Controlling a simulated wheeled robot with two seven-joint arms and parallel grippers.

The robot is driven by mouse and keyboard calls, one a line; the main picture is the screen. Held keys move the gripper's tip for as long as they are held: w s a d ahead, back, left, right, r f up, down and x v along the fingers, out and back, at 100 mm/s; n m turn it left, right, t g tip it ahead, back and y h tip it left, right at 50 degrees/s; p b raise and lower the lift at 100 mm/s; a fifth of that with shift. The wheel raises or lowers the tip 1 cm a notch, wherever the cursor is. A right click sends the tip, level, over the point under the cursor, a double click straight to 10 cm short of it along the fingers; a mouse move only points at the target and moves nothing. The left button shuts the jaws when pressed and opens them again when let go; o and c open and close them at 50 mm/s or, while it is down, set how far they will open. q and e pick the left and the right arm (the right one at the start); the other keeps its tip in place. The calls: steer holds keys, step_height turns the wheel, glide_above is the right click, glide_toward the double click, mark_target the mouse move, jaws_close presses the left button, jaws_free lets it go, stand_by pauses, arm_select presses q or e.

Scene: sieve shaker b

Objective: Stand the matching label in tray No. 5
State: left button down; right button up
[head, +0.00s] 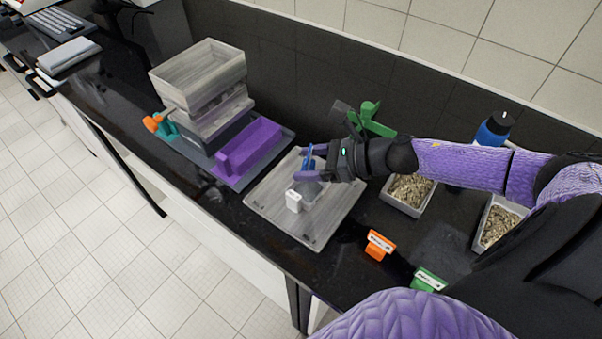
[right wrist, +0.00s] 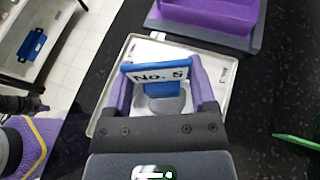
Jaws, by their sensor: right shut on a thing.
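My right gripper (head: 308,172) is shut on a blue label (right wrist: 155,76), which reads "No. 5" in the right wrist view. Its purple fingers hold the label at both sides. I cannot tell whether the label touches the container. No tray number can be read.
Trays of gravelly grains (head: 408,192) and (head: 495,226) stand at the right. An orange label (head: 380,245) and a green label (head: 428,280) stand in front.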

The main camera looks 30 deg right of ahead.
mark_target(309, 190)
step_height(309, 190, down, 5)
steer(key=shift+b, duration=0.7)
steer(key=shift+f, duration=0.15)
steer(key=o, duration=0.9)
